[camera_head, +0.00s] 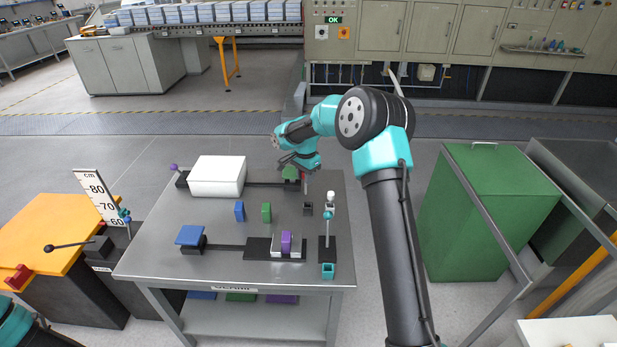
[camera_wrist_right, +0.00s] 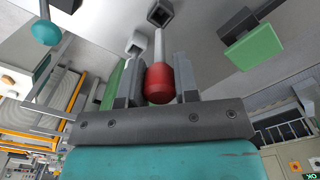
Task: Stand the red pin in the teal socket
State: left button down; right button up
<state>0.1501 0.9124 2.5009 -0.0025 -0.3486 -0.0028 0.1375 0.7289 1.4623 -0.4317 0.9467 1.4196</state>
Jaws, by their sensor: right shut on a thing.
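My right gripper (camera_head: 303,172) is over the far right part of the steel table. In the right wrist view its two fingers (camera_wrist_right: 158,82) are shut on the rounded head of the red pin (camera_wrist_right: 158,86). The pin's pale shaft points away from the palm, toward the top of that view. In the head view the pin is small and mostly hidden by the gripper. The teal socket (camera_head: 327,271), a small open square box, stands empty-looking at the table's near right edge, well apart from the pin. My left gripper is out of view.
A dark socket (camera_head: 307,209) and a teal-balled lever (camera_head: 327,215) lie between gripper and teal socket. A white box (camera_head: 217,176), a blue block (camera_head: 239,211), a green block (camera_head: 266,212) and a purple block (camera_head: 287,242) are left. A green bin (camera_head: 480,215) stands right.

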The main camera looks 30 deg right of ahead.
jog(key=s+a+r+n, duration=0.1)
jog(key=s+a+n, duration=0.3)
jog(key=a, duration=0.6)
jog(key=s+a+r+n, duration=0.1)
jog(key=s+a+n, duration=0.4)
jog(key=a, duration=0.5)
jog(key=n, duration=0.2)
jog(key=shift+s+a+r+n, duration=0.15)
jog(key=shift+a+r+n, duration=0.1)
jog(key=shift+r+n, duration=0.05)
jog(key=shift+d, duration=0.15)
